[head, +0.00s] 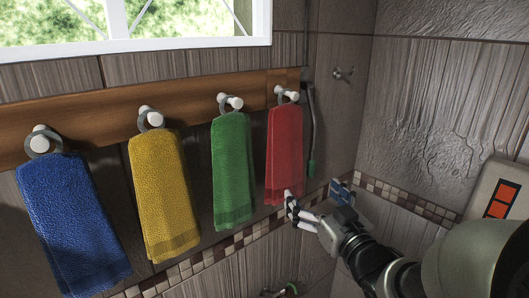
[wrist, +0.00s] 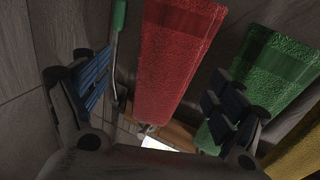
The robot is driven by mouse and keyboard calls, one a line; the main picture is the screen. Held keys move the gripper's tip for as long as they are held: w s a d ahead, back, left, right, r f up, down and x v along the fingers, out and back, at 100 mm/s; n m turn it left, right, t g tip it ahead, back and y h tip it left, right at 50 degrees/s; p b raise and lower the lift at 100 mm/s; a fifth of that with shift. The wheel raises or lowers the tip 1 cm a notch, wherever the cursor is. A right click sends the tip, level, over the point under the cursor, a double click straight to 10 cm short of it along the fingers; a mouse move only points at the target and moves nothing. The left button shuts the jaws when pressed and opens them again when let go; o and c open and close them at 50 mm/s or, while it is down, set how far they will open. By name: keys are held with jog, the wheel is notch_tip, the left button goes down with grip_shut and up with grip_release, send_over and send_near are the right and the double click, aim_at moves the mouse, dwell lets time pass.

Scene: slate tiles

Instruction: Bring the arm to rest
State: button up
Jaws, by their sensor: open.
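My gripper (head: 317,199) is open and empty, with its fingers spread. In the head view it is just below and right of the lower end of the red towel (head: 284,150). The red towel hangs by a ring from the rightmost peg (head: 287,95). In the wrist view the two blue-padded fingers (wrist: 160,95) stand wide apart, and the red towel (wrist: 175,60) shows in the gap beyond them. I cannot tell whether the left finger touches the towel's hem. My arm reaches in from the lower right.
The green towel (head: 232,165), yellow towel (head: 163,195) and blue towel (head: 72,225) hang from the wooden rail (head: 85,115) to the left. A green-tipped thin tool (head: 310,130) hangs beside the red towel. A box with orange squares (head: 498,195) is at the right wall.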

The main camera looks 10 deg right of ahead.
jog(key=s+d+f+m+g+h+b, duration=0.2)
jog(key=s+f+g+h+b, duration=0.15)
jog(key=f+b, duration=0.35)
jog(key=s+d+f+m+g+h+b, duration=0.15)
jog(key=s+f+b, duration=0.3)
jog(key=f, duration=0.45)
jog(key=s+a+f+g+b, duration=0.3)
jog(key=s+f, duration=0.4)
jog(key=s, duration=0.3)
jog(key=s+a+f+g+b, duration=0.3)
jog(key=s+f+g+b, duration=0.2)
jog(key=s+f, duration=0.3)
jog(key=s, duration=0.2)
jog(key=shift+s+y+b, duration=0.3)
jog(key=shift+s+b, duration=0.05)
jog(key=shift+b, duration=0.05)
